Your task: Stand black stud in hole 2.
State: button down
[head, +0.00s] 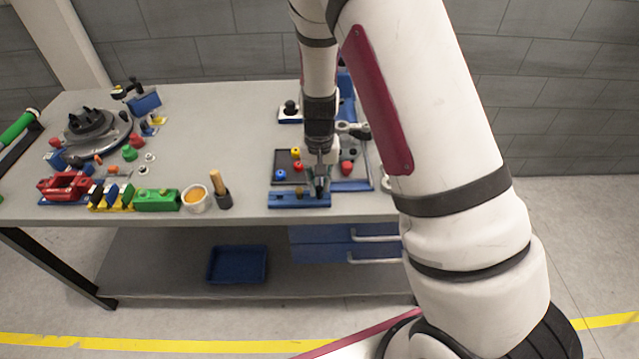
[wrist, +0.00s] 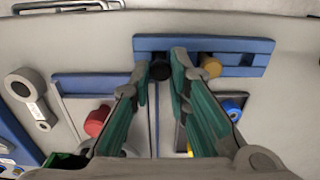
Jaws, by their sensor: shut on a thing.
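My gripper (head: 320,190) is low over the right end of the blue fixture bar (head: 285,200) at the table's front edge. In the wrist view, the green-padded fingers of my gripper (wrist: 161,66) are shut on the black stud (wrist: 160,71), whose dark round end shows between the tips. The blue bar (wrist: 150,43) lies right behind it there. A brass-coloured stud (wrist: 211,67) stands in the bar beside the gripper; it also shows in the head view (head: 299,190). The black stud's lower end and the hole under it are hidden, so I cannot tell whether it is in a hole.
Behind the bar is a dark tray (head: 280,155) with yellow, red and blue knobs. A red knob (head: 346,168) lies to its right. A wooden-handled tool in a dark cup (head: 221,190) and a white bowl (head: 196,198) stand left, past some bare tabletop.

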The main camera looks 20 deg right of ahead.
aim_at(320, 188)
jog(key=shift+r+p, duration=0.75)
jog(key=shift+r, duration=1.5)
